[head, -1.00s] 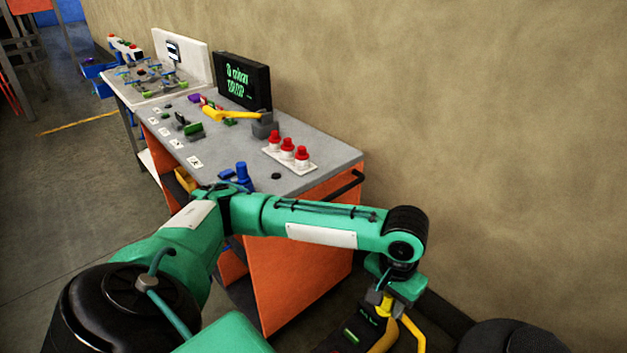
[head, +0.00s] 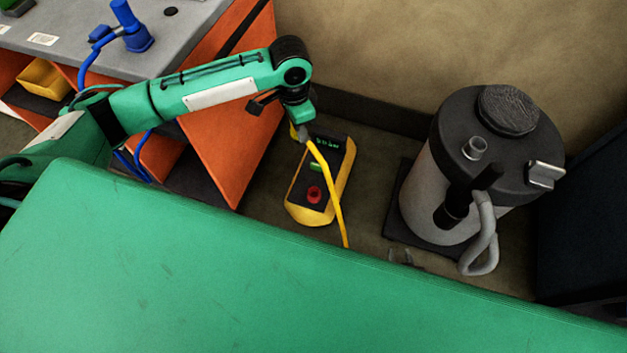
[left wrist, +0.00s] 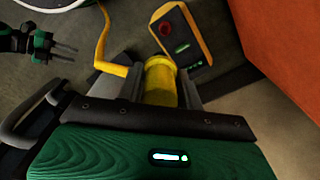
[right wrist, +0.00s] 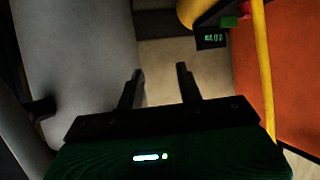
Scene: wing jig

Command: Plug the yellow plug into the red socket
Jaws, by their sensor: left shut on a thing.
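My left gripper (head: 301,133) is shut on the yellow plug (left wrist: 160,82), a ribbed cylinder with a yellow cable (head: 329,190) trailing from it. The red socket (head: 314,194) sits on the dark face of a yellow-edged box (head: 296,207) on the floor. In the left wrist view the socket (left wrist: 166,28) lies beyond the plug, clear of it. My right gripper (right wrist: 161,90) is open and empty. Its fingertips show just past my green body in the head view, and it shows at left in the left wrist view (left wrist: 64,48).
A grey and black canister (head: 428,205) with a pale hose stands right of the box. The orange-sided bench (head: 236,150) is at left, with a blue plug (head: 132,30) on top. The wall runs behind. Some floor between box and canister is free.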

